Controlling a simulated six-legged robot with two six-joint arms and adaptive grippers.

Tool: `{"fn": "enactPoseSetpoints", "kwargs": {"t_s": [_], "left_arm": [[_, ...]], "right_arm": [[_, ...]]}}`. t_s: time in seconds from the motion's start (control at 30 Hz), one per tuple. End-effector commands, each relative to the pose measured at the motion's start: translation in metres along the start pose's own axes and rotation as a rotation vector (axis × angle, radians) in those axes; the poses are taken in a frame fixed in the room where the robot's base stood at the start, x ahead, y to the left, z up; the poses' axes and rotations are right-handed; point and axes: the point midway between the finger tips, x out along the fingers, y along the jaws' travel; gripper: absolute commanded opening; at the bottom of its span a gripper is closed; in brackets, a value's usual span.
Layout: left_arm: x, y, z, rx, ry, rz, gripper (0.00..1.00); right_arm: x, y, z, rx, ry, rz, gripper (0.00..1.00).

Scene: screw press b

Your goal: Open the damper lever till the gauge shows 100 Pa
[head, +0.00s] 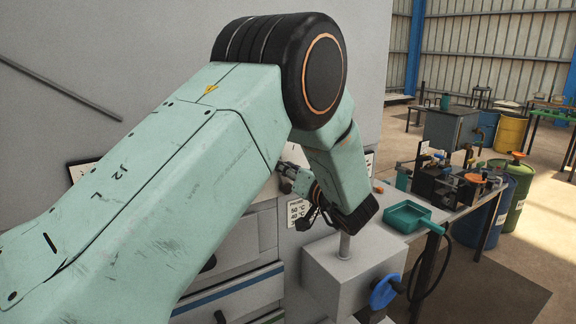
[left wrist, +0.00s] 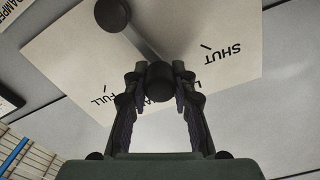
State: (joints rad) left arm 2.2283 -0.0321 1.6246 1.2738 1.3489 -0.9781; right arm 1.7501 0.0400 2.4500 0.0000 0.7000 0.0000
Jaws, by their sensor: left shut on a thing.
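In the left wrist view, the damper lever is a grey bar (left wrist: 136,42) running from a dark round pivot (left wrist: 112,14) down to a dark knob (left wrist: 160,82). My left gripper (left wrist: 160,92) is shut on the knob, one finger on each side. A pale dial plate (left wrist: 215,35) behind reads SHUT at the right and FULL at the lower left, upside down. The lever points between these marks; the fingers partly hide lettering there. In the head view my left gripper (head: 286,170) is small, beside the grey machine face, and my arm hides the lever. I cannot make out the gauge.
Beyond are a teal tray (head: 408,217), a bench with small fittings and a green drum (head: 514,195). Drawers with blue strips lie below my arm. Open floor lies at the right.

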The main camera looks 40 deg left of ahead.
Motion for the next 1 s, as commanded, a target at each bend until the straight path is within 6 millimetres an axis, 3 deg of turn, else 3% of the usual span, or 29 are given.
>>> {"fn": "enactPoseSetpoints", "kwargs": {"t_s": [0.3, 0.33, 0.6, 1.0], "left_arm": [[0.0011, -0.0006, -0.0008, -0.003, -0.001, -0.005, 0.00], [0.0011, -0.0006, -0.0008, -0.003, -0.001, -0.005, 0.26], [0.0009, -0.0003, -0.0006, -0.003, -0.001, -0.004, 0.49], [0.0001, 0.0003, -0.0002, -0.001, 0.000, -0.002, 0.49]], "right_arm": [[0.0003, 0.0000, 0.0001, 0.000, 0.000, 0.000, 0.00], [0.0003, 0.0000, 0.0001, 0.000, 0.000, 0.000, 0.00], [0.0004, 0.0000, 0.0000, 0.000, 0.000, 0.000, 0.00], [0.0004, 0.0000, 0.0000, 0.000, 0.000, 0.000, 0.00]]}}
